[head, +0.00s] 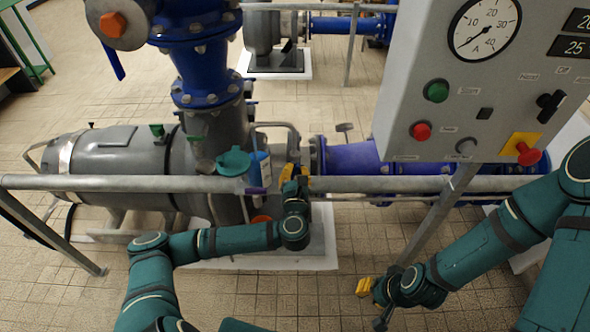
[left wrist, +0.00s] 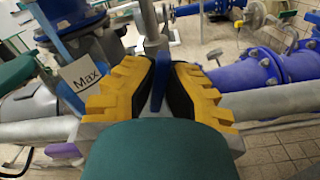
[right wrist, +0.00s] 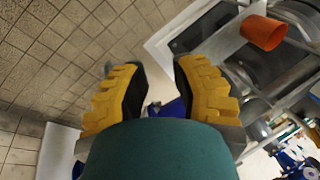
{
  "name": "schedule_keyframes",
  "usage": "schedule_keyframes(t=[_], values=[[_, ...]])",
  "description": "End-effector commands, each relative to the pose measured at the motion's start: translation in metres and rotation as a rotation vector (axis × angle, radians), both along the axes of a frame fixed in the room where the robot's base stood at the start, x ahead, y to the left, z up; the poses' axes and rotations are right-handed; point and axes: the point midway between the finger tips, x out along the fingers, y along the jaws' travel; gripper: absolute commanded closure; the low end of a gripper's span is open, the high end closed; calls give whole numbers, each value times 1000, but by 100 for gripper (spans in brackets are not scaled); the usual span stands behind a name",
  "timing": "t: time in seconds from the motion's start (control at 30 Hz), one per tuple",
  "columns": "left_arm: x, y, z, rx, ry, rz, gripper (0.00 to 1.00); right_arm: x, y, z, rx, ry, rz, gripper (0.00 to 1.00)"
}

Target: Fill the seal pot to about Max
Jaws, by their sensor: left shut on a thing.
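A white tag reading "Max" (left wrist: 84,76) shows in the left wrist view, beside my left fingers, with a blue strip along it. In the head view a small blue and white part (head: 261,166) stands behind the rail, beside a teal lid-like piece (head: 233,161); I take these to belong to the seal pot. The liquid level cannot be seen. My left gripper (head: 291,179) is shut on a thin blue lever (left wrist: 160,82) below a grey stem (left wrist: 151,22). My right gripper (head: 366,287) is open and empty, low in front of the rail; its fingers (right wrist: 148,88) are apart.
A grey rail (head: 390,184) runs across in front of the pump (head: 110,165). A control panel (head: 425,85) with a gauge and buttons stands at right. An orange cup-like piece (right wrist: 263,32) shows in the right wrist view. The tiled floor at front is clear.

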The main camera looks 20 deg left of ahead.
Motion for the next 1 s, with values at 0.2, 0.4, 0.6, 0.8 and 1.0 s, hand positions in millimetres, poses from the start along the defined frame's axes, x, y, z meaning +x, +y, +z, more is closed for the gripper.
schedule_keyframes(t=[0.2,0.4,0.6,0.8,1.0], values=[[2,1,5,134,34,4,100,4,-1,16,-2,-9,-7,75],[2,0,5,307,82,3,100,9,-2,32,-5,-21,-17,75],[3,-1,5,491,133,5,100,15,-3,47,-7,-32,-26,75],[3,-2,4,673,185,6,100,19,-3,61,-9,-43,-34,75],[3,-2,2,842,233,6,100,20,-4,72,-9,-46,-36,75]])
